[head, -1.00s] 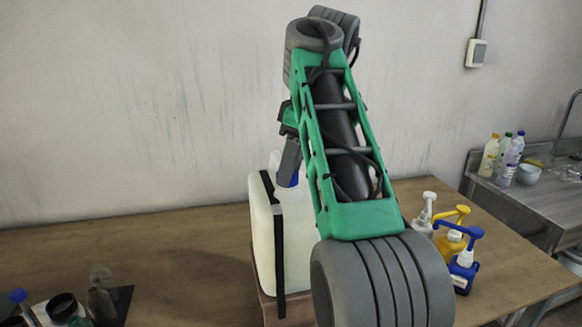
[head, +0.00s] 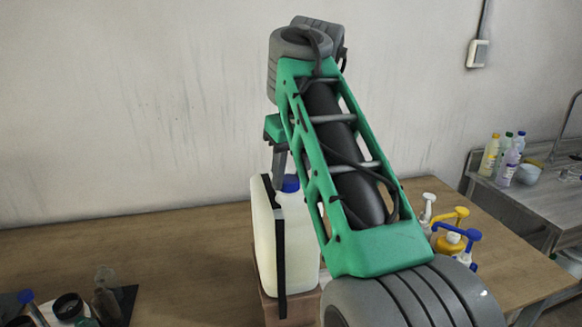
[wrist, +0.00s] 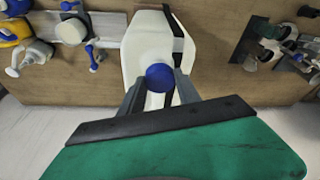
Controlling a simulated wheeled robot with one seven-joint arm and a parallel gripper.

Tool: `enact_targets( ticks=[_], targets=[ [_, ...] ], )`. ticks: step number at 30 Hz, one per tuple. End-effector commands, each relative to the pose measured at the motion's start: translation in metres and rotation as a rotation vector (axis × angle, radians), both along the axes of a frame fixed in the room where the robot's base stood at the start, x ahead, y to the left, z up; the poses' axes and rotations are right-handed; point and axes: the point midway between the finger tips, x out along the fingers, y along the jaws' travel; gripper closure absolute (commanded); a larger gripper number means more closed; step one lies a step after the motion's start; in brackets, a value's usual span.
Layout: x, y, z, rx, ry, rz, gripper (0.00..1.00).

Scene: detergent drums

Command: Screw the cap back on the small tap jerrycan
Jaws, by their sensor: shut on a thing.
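The white jerrycan (head: 299,240) with a black strap stands upright on a wooden block near the middle of the table. It also shows in the wrist view (wrist: 146,40) below my gripper. The blue cap (head: 290,184) is at the top of the can in the head view. In the wrist view, my gripper (wrist: 160,86) has its two grey fingers on either side of the blue cap (wrist: 159,76), shut on it. The cap hides the neck beneath it, so I cannot tell whether it is seated. My arm hides part of the can's right side.
Pump bottles with white, yellow (head: 455,218) and blue heads stand right of the can, partly behind my arm. Dark jars and bottles (head: 105,298) stand at the table's left front. A side counter with bottles (head: 507,165) is at the far right.

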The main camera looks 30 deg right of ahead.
Motion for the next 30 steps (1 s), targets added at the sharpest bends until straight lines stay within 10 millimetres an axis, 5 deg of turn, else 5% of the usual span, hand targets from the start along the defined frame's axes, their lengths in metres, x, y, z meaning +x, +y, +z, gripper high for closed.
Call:
enact_targets(
  ticks=[30],
  targets=[
    [-0.0004, 0.0022, -0.0034, 0.001, 0.008, -0.258, 1.0]
  ],
)
